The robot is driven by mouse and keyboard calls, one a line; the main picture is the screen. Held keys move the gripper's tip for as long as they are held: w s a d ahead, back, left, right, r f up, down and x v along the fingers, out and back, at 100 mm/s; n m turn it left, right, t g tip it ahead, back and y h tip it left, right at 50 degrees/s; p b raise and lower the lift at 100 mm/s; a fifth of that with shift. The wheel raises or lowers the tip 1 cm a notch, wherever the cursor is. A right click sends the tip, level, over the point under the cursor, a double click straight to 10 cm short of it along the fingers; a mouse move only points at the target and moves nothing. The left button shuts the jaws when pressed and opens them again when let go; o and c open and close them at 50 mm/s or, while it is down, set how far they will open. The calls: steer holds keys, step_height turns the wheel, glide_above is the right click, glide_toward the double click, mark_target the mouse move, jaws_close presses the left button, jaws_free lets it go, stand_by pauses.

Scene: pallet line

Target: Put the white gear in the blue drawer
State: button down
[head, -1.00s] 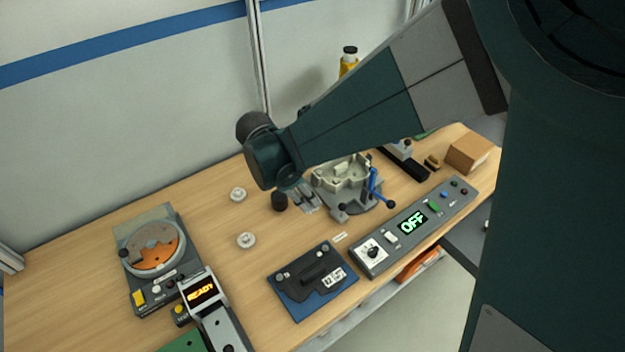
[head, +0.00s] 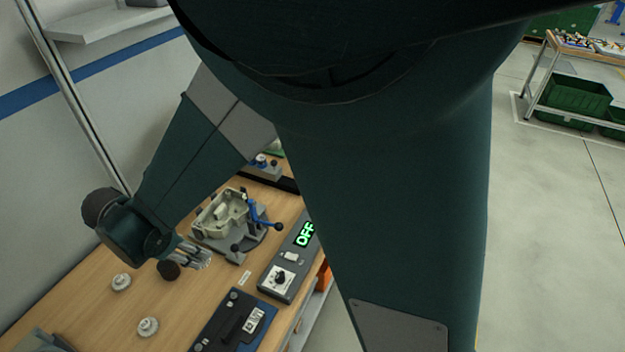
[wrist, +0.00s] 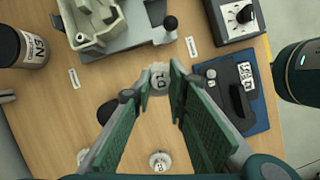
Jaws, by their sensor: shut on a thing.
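My gripper (wrist: 160,82) is shut on a white gear (wrist: 158,77), pinched between its fingertips over the bench in the wrist view. In the head view my gripper (head: 203,261) is just in front of the grey fixture, and the gear in it cannot be made out. Two other white gears lie on the wood to its left: one gear (head: 121,282) and a nearer gear (head: 148,327). One loose gear also shows low in the wrist view (wrist: 160,161). I cannot make out a blue drawer in either current view.
A grey fixture (head: 227,218) with a blue-handled clamp stands beside my gripper. A control panel (head: 284,272) reads OFF. A black part lies on a blue plate (wrist: 258,119). A dark round thing (head: 168,270) is close to my fingers. Bare wood lies around the loose gears.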

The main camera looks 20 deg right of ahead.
step_height(320, 180, up, 18)
steer(key=w+d+m+g+b, duration=0.1)
steer(key=w+d+m+b, duration=0.1)
steer(key=w+d, duration=0.85)
steer(key=w+d+m+g+b, duration=0.1)
steer(key=w+d+b, duration=0.1)
steer(key=w+d, duration=0.85)
steer(key=w+d+m+b, duration=0.1)
steer(key=w+d, duration=0.1)
steer(key=d, duration=1.5)
steer(key=s+d+m+g+b, duration=0.1)
steer(key=s+d+m+b, duration=0.1)
steer(key=d, duration=2)
steer(key=s+d+m+g+b, duration=0.1)
steer(key=s+d+m+b, duration=0.1)
steer(key=d, duration=2)
step_height(320, 180, down, 33)
steer(key=shift+d+f, duration=0.1)
steer(key=shift+f+b, duration=0.8)
steer(key=shift+f, duration=2.3)
